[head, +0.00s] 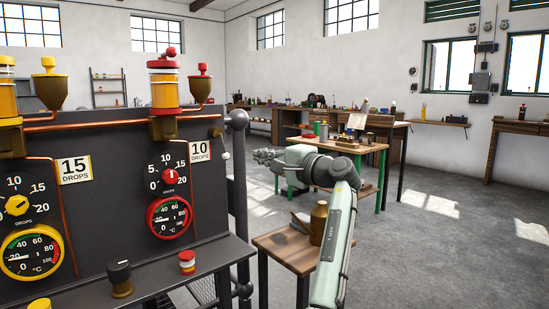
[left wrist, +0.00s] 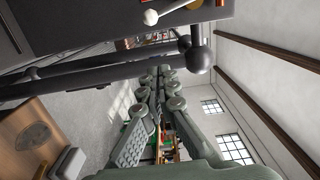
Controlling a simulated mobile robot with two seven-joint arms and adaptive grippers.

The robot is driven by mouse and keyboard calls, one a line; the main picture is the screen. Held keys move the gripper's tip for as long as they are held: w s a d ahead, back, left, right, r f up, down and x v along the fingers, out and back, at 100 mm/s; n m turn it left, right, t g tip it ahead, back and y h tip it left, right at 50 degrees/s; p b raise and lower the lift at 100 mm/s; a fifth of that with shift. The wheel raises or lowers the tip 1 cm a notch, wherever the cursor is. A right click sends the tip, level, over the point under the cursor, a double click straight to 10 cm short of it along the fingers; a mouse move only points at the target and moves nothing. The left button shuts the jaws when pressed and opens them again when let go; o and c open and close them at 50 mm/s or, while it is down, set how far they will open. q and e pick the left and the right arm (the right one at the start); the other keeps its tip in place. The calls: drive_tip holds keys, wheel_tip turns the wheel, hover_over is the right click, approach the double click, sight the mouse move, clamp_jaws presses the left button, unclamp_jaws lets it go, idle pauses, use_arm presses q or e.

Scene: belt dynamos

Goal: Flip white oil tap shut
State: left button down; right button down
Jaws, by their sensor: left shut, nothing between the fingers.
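The white oil tap's ball (head: 225,156) hangs at the end of a short lever below the brass fitting at the right edge of the dark panel (head: 110,190). The copper pipe ends near it. In the left wrist view the white ball (left wrist: 150,17) and its lever show at the top edge, apart from my fingers. My left gripper (head: 259,156) is right of the tap in the head view, pointing left, with a visible gap. Its fingers (left wrist: 164,72) are shut and empty. My right gripper is in neither view.
A dark pipe post with round joints (head: 238,120) stands between the tap and my gripper in the picture. Red oiler (head: 164,85) and yellow funnel (head: 49,85) top the panel. A low wooden table (head: 280,246) holds a brown bottle (head: 319,222). Floor at right is free.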

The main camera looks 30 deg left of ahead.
sight(223, 146)
use_arm(q)
drive_tip(key=a, duration=0.1)
drive_tip(key=s+a, duration=0.1)
drive_tip(key=a, duration=0.1)
drive_tip(key=s+a, duration=0.1)
drive_tip(key=a, duration=0.1)
drive_tip(key=shift+s+f+p, duration=0.1)
drive_tip(key=shift+p, duration=0.3)
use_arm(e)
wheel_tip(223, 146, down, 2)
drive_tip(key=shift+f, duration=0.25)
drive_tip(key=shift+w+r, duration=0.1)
